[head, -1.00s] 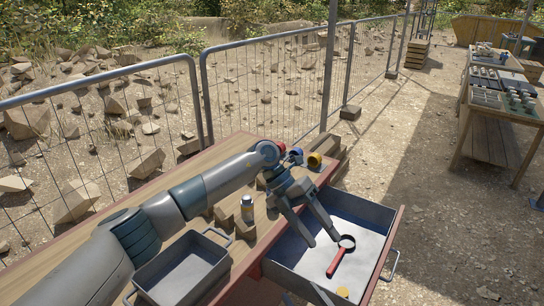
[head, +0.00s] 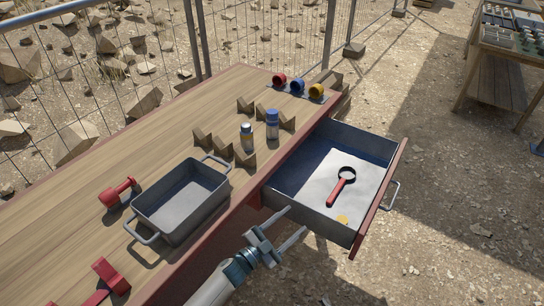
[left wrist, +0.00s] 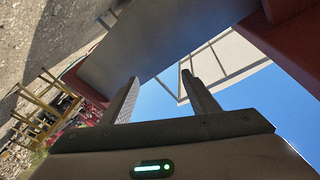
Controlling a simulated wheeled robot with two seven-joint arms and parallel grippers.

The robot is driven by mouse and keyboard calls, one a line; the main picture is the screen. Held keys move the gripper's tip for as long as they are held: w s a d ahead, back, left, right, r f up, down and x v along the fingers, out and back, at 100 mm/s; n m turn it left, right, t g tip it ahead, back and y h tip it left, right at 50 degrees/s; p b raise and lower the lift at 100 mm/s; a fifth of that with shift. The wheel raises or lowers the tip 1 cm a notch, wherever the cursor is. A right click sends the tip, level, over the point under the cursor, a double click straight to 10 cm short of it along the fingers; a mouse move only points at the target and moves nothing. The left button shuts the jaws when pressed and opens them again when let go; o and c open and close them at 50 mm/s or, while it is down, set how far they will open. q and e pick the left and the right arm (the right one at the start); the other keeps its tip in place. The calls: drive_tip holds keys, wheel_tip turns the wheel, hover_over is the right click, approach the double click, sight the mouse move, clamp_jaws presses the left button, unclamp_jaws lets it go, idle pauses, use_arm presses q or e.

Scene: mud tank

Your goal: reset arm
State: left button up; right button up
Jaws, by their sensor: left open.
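My left gripper (head: 290,224) is open and empty in the head view. It is beside the near left corner of the open drawer (head: 300,208), in front of the table edge. In the left wrist view its two fingers (left wrist: 165,90) stand apart with nothing between them. A red-handled magnifying glass (head: 337,190) lies on the drawer's pale floor, with a small yellow disc (head: 342,220) near the drawer's near wall. My right gripper does not show.
Open ground lies right of the drawer. A wire fence (head: 150,60) runs behind.

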use_arm(q)
drive_tip(key=s+a+f+n+y+b, duration=0.1)
drive_tip(key=s+a+f+n+y, duration=0.4)
drive_tip(key=f, duration=0.6)
drive_tip(key=s+a+f+n+y+b, duration=0.1)
drive_tip(key=s+a+f+n+y, duration=0.25)
drive_tip(key=s+a+f, duration=0.55)
drive_tip(key=s+a+f+n+g+y, duration=0.2)
drive_tip(key=s+a+f, duration=0.2)
drive_tip(key=s+f, duration=0.5)
drive_tip(key=s+a+f+n+g+y, duration=0.1)
drive_tip(key=s+a+f+n+g, duration=0.2)
drive_tip(key=s+f, duration=0.6)
drive_tip(key=shift+s+a+y+b, duration=0.4)
drive_tip(key=shift+s+a, duration=0.15)
drive_tip(key=shift+s, duration=0.7)
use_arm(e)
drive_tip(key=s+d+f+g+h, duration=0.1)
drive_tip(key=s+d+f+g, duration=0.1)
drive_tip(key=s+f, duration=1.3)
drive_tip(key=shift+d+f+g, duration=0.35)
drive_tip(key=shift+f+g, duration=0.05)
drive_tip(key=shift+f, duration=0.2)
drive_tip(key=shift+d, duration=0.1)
